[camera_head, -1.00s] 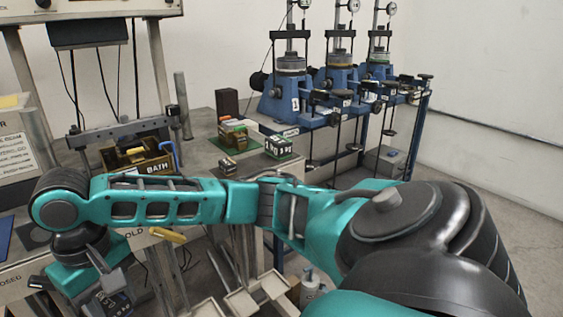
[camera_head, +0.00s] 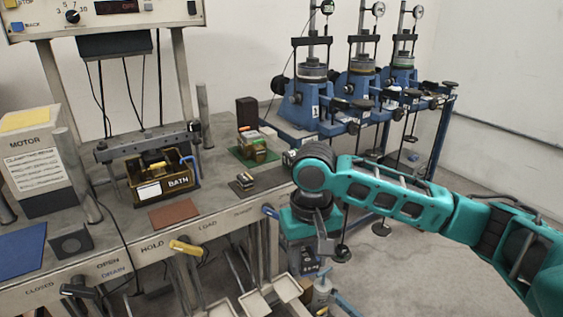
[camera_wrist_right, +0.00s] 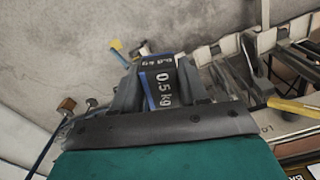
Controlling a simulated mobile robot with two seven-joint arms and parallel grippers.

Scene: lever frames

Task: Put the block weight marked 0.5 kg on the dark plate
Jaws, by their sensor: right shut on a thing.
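The block weight marked 0.5 kg (camera_wrist_right: 163,88) is dark with a blue edge and white lettering. My right gripper (camera_wrist_right: 160,80) is shut on it, with one finger on each side. In the head view, the gripper (camera_head: 318,245) hangs low beyond the bench's right front edge, with the dark block (camera_head: 310,268) below the hand. A flat dark plate (camera_head: 271,178) lies on the bench top, up and left of the gripper and apart from it. My forearm comes close to its right side. My left gripper is not in view.
A green plate (camera_head: 240,156) with blocks lies behind. Brown (camera_head: 173,215) and blue (camera_head: 20,252) plates lie left, near the BATH box (camera_head: 165,187). Levers, including a yellow handle (camera_head: 187,248), line the bench front.

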